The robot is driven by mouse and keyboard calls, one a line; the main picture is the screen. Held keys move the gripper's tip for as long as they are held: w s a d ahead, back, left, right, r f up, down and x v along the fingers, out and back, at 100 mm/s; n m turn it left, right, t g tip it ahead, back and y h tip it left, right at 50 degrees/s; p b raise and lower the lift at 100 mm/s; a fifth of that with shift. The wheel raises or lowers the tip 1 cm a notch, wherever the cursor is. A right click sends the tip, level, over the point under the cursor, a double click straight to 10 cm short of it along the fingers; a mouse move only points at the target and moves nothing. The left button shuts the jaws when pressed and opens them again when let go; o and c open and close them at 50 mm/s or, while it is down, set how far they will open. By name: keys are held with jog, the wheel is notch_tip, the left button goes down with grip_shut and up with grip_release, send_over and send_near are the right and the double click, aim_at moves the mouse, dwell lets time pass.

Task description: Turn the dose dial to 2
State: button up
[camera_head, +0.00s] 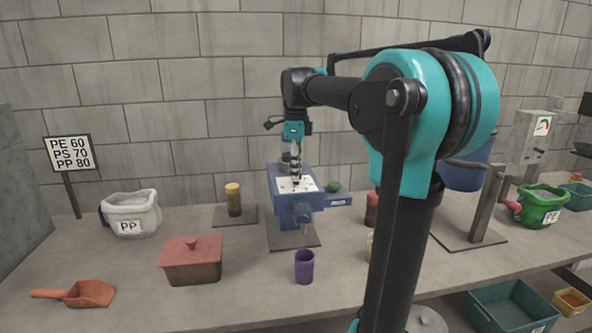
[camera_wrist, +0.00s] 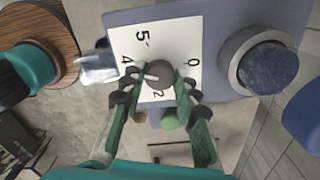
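The dose dial is a dark grey round knob (camera_wrist: 160,74) on a white plate (camera_wrist: 182,38) printed with 0, 2, 4 and 5. A short white mark on the knob points left and slightly down in the wrist view, between 2 and 4. The plate is on top of a blue machine (camera_head: 296,215), seen mid-bench in the head view. My gripper (camera_wrist: 158,87) is over the plate, one finger on each side of the knob. The fingers look open, with small gaps to the knob. The left finger covers part of the plate's edge. In the head view my gripper (camera_head: 296,182) points down.
A purple cup (camera_head: 304,267), a red lidded box (camera_head: 191,260) and a yellow-topped jar (camera_head: 233,199) stand around the machine. A round blue-grey cap (camera_wrist: 268,66) rises beside the plate. A green ball-shaped knob (camera_head: 333,187) is at the machine's right.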

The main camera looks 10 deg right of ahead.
jog(key=c, duration=0.4)
jog(key=shift+n, duration=0.4)
jog(key=n, duration=0.4)
jog(key=shift+n, duration=0.3)
jog(key=n, duration=0.9)
jog(key=shift+n, duration=2.7)
